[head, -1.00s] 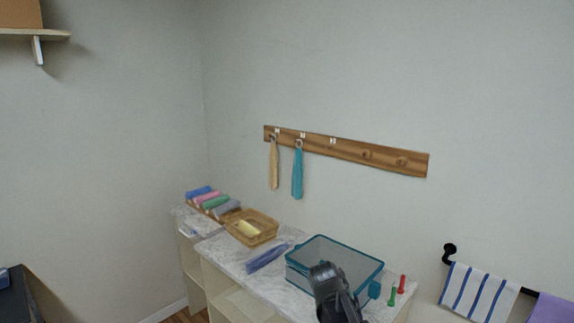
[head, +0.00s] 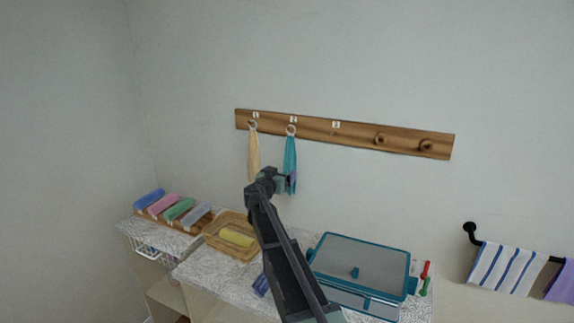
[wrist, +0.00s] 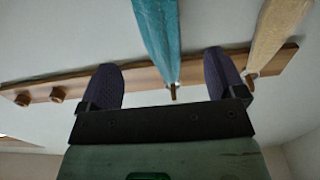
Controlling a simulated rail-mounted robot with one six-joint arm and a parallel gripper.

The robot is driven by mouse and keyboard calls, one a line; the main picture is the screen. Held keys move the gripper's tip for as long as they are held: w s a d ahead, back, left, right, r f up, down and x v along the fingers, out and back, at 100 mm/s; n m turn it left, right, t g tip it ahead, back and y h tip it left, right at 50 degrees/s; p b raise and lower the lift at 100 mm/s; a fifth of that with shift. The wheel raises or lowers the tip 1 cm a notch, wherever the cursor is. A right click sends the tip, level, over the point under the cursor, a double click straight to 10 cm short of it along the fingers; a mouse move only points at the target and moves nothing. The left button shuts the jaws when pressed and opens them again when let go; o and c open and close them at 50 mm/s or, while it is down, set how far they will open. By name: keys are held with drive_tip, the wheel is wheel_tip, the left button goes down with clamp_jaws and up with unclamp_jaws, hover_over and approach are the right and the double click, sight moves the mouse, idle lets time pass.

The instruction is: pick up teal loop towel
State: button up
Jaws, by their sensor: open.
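The teal loop towel (head: 290,155) hangs by its ring from a peg on the wooden rail (head: 350,136) on the wall. My gripper (head: 285,182) is at the towel's lower part in the head view, and the arm hides some of what is behind it. In the wrist view, my gripper (wrist: 164,80) has its two dark fingers spread wide. The teal towel (wrist: 157,35) shows in the gap between them, not gripped. I cannot tell how deep it lies between the fingers.
A cream loop towel (head: 253,155) hangs close to the left of the teal one. Below are rolled towels (head: 180,209), a basket (head: 216,240) with a yellow towel, and a teal-rimmed box (head: 365,262). Striped (head: 505,268) and purple towels hang at right.

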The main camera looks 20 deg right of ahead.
sight(287, 166)
drive_tip(key=x, duration=0.5)
drive_tip(key=shift+w+f, duration=0.15)
drive_tip(key=shift+w, duration=0.3)
drive_tip(key=x, duration=0.5)
drive_tip(key=shift+d, duration=0.3)
drive_tip(key=shift+s+a, duration=0.1)
drive_tip(key=shift+c, duration=0.3)
drive_tip(key=c, duration=1)
